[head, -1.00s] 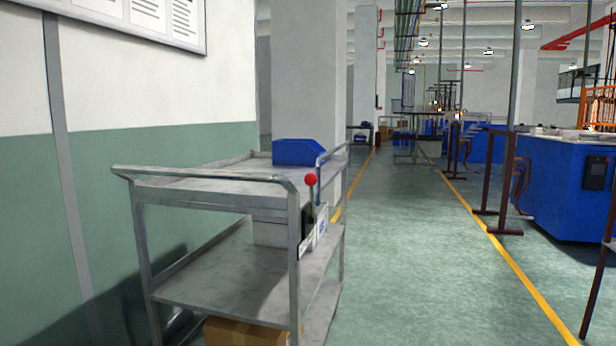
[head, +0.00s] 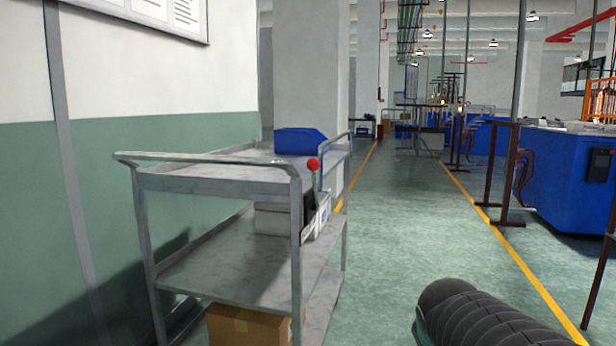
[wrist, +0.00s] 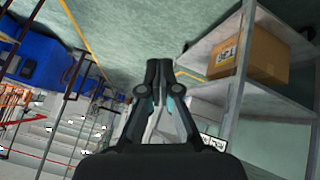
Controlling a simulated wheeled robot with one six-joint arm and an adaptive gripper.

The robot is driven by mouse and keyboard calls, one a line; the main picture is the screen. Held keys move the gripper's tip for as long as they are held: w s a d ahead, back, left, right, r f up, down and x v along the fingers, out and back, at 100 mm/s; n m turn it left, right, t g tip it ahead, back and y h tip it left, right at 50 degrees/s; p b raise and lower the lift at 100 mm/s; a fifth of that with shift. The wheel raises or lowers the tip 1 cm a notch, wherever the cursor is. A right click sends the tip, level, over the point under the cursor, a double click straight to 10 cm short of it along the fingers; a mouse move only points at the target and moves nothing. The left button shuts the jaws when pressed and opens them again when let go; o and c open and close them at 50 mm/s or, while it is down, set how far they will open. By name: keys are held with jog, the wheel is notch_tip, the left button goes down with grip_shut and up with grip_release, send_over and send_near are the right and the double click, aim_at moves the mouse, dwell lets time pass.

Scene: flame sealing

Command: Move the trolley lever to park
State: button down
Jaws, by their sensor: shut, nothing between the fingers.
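The metal trolley (head: 225,183) stands at left centre in the head view. Its lever has a red knob (head: 313,165) at the trolley's near right corner post. The lever's shaft is thin, and I cannot tell its exact setting. A plate with white markings (head: 317,219) sits below the knob, its text too small to read. My gripper (wrist: 158,68) shows in the wrist view with its fingertips together and nothing between them. It is apart from the trolley, whose grey frame (wrist: 236,88) shows to its right. The knob is not clear in the wrist view.
A blue bin (head: 300,141) is on the trolley's top, and a cardboard box (head: 245,325) is below its lower shelf. A green-and-white wall stands left. Blue machines (head: 565,180) and brown railings stand right. The floor aisle (head: 400,230) between is clear.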

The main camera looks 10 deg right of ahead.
jog(key=w+d+r+n+t, duration=0.4)
jog(key=w+r+n+t, duration=0.45)
jog(key=w+r, duration=0.65)
jog(key=w+a+r+n+y, duration=0.1)
jog(key=a+r+n+y, duration=0.3)
jog(key=a+n+y, duration=0.3)
jog(key=w+a+r+n+y, duration=0.1)
jog(key=a+r+n+y, duration=0.3)
jog(key=a+n+y, duration=0.3)
jog(key=a+n, duration=0.1)
jog(key=n, duration=0.3)
jog(key=shift+r+t+b, duration=0.25)
jog(key=shift+t+b, duration=0.1)
jog(key=shift+b, duration=0.05)
jog(key=shift+a, duration=0.1)
